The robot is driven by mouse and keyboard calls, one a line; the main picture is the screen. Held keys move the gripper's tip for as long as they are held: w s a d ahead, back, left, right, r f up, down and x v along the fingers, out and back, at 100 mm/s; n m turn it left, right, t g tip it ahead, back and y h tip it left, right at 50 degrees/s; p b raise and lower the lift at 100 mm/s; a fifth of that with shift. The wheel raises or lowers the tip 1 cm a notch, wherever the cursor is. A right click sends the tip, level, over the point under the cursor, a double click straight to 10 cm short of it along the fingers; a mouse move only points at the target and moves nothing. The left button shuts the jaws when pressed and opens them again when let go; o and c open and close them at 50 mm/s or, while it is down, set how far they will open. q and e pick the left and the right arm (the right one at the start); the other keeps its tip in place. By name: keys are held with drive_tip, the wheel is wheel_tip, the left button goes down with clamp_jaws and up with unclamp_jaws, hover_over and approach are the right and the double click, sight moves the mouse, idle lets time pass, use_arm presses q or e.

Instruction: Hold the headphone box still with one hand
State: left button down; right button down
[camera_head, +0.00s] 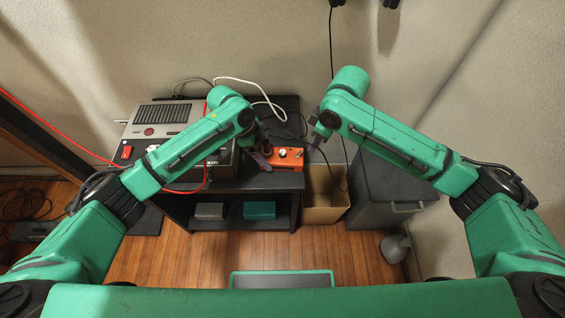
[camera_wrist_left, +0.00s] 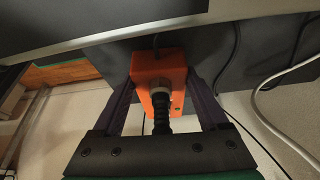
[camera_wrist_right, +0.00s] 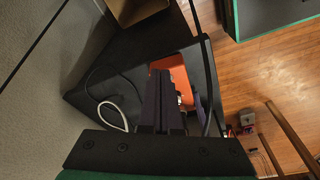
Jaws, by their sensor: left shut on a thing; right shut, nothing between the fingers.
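The headphone box is a small orange box (camera_head: 290,154) with knobs, on the dark table top near its front right corner. It also shows in the left wrist view (camera_wrist_left: 158,70), where a silver and black plug (camera_wrist_left: 161,108) sits at its near face, and in the right wrist view (camera_wrist_right: 172,66). My left gripper (camera_head: 263,157) is shut on the box, with one finger along each side. My right gripper (camera_head: 317,143) is shut and empty, to the right of the box and apart from it. Its closed fingers (camera_wrist_right: 161,92) partly hide the box in the right wrist view.
A grey device (camera_head: 165,113) with a red switch stands on the table (camera_head: 270,180) at left. White and black cables lie behind the box. An open cardboard bin (camera_head: 325,212) and a grey lidded bin (camera_head: 385,205) stand right of the table. Wooden floor lies in front.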

drive_tip(key=shift+f, duration=0.15)
idle(0.5)
drive_tip(key=x, duration=0.3)
drive_tip(key=shift+s+d+f, duration=0.15)
drive_tip(key=shift+d, duration=0.1)
use_arm(q)
drive_tip(key=shift+d, duration=0.1)
use_arm(e)
drive_tip(key=shift+a, duration=1.45)
drive_tip(key=w+v, duration=0.1)
drive_tip(key=v, duration=0.7)
drive_tip(key=shift+d, duration=0.15)
idle(0.6)
